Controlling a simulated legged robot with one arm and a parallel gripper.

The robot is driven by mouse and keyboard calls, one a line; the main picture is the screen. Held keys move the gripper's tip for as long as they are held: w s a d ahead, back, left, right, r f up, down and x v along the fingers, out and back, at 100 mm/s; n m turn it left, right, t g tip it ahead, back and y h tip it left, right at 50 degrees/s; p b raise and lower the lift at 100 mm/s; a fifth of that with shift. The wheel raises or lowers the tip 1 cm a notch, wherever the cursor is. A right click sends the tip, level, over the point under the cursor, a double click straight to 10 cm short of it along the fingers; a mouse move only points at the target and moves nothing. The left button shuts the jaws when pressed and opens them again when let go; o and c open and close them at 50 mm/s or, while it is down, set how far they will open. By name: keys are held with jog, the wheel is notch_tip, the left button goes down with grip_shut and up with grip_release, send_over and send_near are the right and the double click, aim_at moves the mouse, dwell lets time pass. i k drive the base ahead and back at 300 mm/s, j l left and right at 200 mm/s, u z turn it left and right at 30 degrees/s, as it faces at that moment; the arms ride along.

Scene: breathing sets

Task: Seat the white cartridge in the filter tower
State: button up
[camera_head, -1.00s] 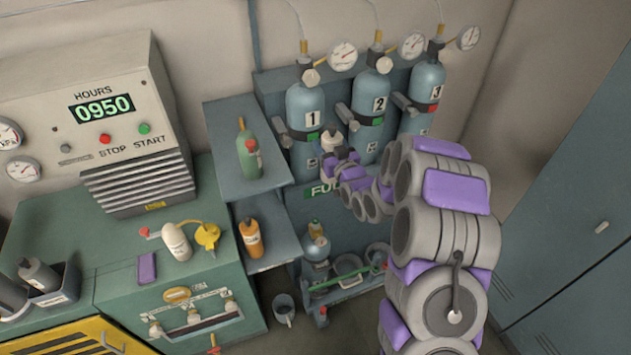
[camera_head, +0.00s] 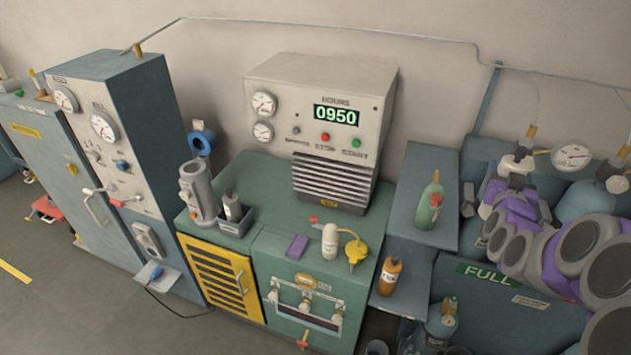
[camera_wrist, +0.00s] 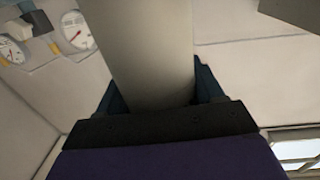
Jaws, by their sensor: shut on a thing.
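In the wrist view, my gripper (camera_wrist: 160,88) is shut on a plain off-white cylinder, the white cartridge (camera_wrist: 146,40), with a dark jaw on each side. Its far end is out of the picture. In the head view my arm is folded at the right edge, and I cannot make out the jaws or the cartridge there. What looks like the filter tower, an upright grey tube with an open top (camera_head: 197,192), stands on the left part of the green bench, far to the left of my arm.
A small tray with a dark bottle (camera_head: 233,207) stands right beside the tower. A white bottle (camera_head: 330,241), yellow funnel-like piece (camera_head: 356,251) and purple block (camera_head: 297,247) are on the green bench. The control box (camera_head: 322,130) stands behind. Grey-blue cabinets (camera_head: 125,150) flank the left.

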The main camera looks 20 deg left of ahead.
aim_at(203, 202)
jog(key=j+u, duration=0.15)
jog(key=u, duration=1.7)
jog(key=i+l, duration=0.05)
